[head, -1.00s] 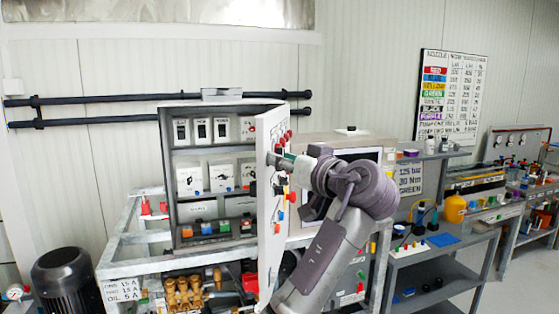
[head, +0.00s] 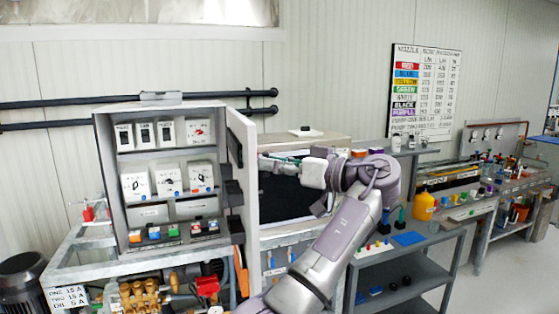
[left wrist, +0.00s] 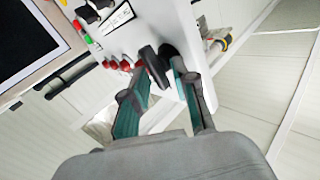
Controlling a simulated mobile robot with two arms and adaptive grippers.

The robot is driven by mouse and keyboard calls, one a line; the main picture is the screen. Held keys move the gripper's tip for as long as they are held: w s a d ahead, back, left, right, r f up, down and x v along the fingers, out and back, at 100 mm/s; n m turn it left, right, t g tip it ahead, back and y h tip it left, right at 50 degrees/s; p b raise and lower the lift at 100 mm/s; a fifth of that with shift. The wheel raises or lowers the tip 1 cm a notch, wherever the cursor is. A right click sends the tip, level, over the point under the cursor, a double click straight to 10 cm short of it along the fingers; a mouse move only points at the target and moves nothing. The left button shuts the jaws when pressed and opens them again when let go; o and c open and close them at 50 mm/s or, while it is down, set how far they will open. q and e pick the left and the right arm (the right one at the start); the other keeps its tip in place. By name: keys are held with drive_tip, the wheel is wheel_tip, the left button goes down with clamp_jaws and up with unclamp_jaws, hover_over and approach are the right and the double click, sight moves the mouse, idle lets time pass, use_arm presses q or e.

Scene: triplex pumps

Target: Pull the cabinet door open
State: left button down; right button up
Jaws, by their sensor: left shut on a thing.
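The grey cabinet (head: 104,165) stands open in the head view, with gauges and switches on its shelves. Its door (head: 244,170) is swung out on the right side, seen at a steep angle with part of its inner face showing. My left gripper (head: 265,162) is at the outer side of the door. In the left wrist view my left gripper (left wrist: 160,85) has its two fingers around the dark door handle (left wrist: 152,66), shut on it. My right gripper is not in view.
A framed dark screen (head: 290,196) stands right of the door, behind my left arm. A shelf (head: 405,262) with small parts and a yellow bottle (head: 424,207) are further right. Brass pump parts (head: 140,296) lie below the cabinet. A black motor (head: 22,275) is at lower left.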

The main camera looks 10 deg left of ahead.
use_arm(q)
drive_tip(key=shift+w+r, duration=0.35)
drive_tip(key=shift+w, duration=0.1)
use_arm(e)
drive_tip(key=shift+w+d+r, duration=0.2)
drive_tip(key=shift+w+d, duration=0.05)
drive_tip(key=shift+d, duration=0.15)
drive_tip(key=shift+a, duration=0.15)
use_arm(q)
drive_tip(key=c, duration=1.4)
unclamp_jaws()
drive_tip(key=o, duration=0.3)
drive_tip(key=shift+w+a+f, duration=0.1)
drive_tip(key=shift+o, duration=1)
drive_tip(key=shift+w+a+f, duration=0.15)
drive_tip(key=shift+w+a, duration=0.1)
drive_tip(key=shift+f, duration=0.25)
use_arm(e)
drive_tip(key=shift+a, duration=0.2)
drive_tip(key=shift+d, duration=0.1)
